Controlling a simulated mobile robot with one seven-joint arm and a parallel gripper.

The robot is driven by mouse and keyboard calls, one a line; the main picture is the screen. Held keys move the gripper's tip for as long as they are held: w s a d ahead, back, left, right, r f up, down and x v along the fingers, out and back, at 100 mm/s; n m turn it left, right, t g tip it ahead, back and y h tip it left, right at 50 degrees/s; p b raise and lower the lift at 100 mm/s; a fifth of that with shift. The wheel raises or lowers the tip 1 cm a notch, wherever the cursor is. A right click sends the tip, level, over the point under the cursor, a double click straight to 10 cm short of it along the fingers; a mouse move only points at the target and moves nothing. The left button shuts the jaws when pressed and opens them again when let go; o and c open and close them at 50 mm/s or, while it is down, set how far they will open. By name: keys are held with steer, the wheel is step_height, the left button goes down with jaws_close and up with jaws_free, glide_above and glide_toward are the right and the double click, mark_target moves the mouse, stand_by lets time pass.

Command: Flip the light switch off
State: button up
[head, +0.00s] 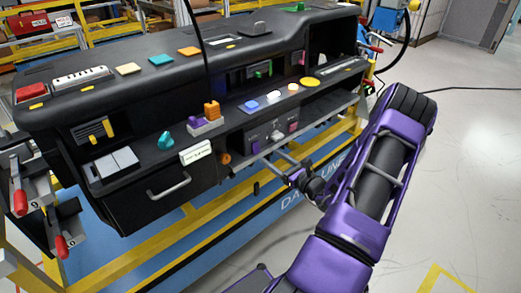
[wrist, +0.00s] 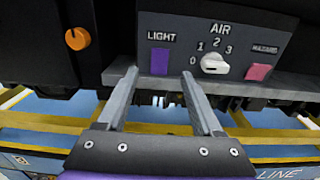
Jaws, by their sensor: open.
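The light switch (wrist: 159,61) is a purple rectangle under the word LIGHT on a dark grey panel. In the head view it is a small purple patch (head: 256,147) at the panel's left. Whether it is on or off I cannot tell. My gripper (wrist: 159,74) is open and empty. Its two fingers point at the panel, with the switch framed between their tips in the wrist view. In the head view my gripper (head: 272,156) is just in front of the panel's lower edge. Whether a finger touches the panel is unclear.
Right of the switch are a white AIR knob (wrist: 215,64) and a pink HAZARD button (wrist: 258,72). An orange knob (wrist: 77,39) is to the left. A grey ledge (wrist: 285,87) runs below the panel, above a yellow frame (head: 160,252). A drawer handle (head: 169,186) protrudes at left.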

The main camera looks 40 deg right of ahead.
mark_target(256, 146)
steer(key=w, duration=0.7)
steer(key=shift+a, duration=0.3)
steer(key=shift+s, duration=0.1)
jaws_close()
